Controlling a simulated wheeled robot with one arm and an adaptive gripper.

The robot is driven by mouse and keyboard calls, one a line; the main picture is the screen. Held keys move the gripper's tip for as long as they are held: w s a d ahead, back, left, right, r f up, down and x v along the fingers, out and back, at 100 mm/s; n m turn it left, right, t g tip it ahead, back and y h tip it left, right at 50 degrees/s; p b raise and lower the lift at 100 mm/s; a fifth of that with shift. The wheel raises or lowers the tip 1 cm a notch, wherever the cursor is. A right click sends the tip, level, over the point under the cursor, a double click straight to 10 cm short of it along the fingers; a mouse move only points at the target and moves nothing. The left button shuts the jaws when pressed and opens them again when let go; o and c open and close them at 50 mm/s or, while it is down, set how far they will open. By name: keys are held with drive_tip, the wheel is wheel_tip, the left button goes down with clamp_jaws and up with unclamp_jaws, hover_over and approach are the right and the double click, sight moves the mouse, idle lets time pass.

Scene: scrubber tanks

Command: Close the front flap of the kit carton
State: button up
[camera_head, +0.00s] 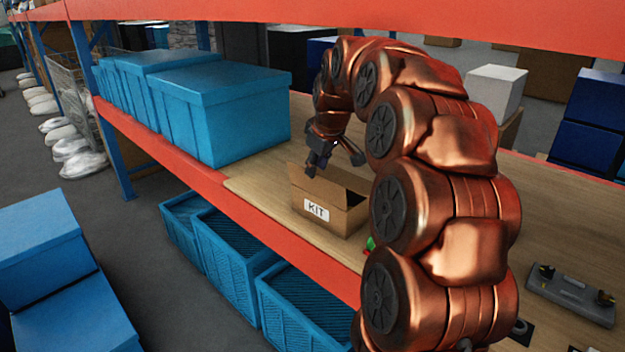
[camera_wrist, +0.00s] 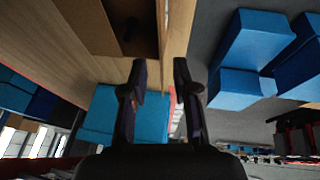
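The kit carton (camera_head: 345,222) is a brown box with a white KIT label on its front face, standing on the wooden shelf top near the red front edge. Its front flap (camera_head: 306,183) stands up above the labelled face, and the top is open with a dark inside. My gripper (camera_head: 335,166) is just above the carton, its fingers apart and empty, one close to the flap's upper edge. In the wrist view, the fingers (camera_wrist: 158,95) are spread, with the open carton (camera_wrist: 88,22) at the top and a tan strip, probably the flap, near the right finger. Contact cannot be told.
Large blue lidded bins (camera_head: 220,110) stand left of the carton. A red shelf beam (camera_head: 300,25) crosses above. A grey fixture (camera_head: 572,293) lies at right, and a small green item (camera_head: 370,243) is beside the carton. My arm hides the shelf right of the carton.

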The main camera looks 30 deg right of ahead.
sight(309, 191)
drive_tip(key=shift+p+x, duration=0.85)
drive_tip(key=shift+x, duration=2.3)
drive_tip(key=shift+s, duration=0.1)
clamp_jaws()
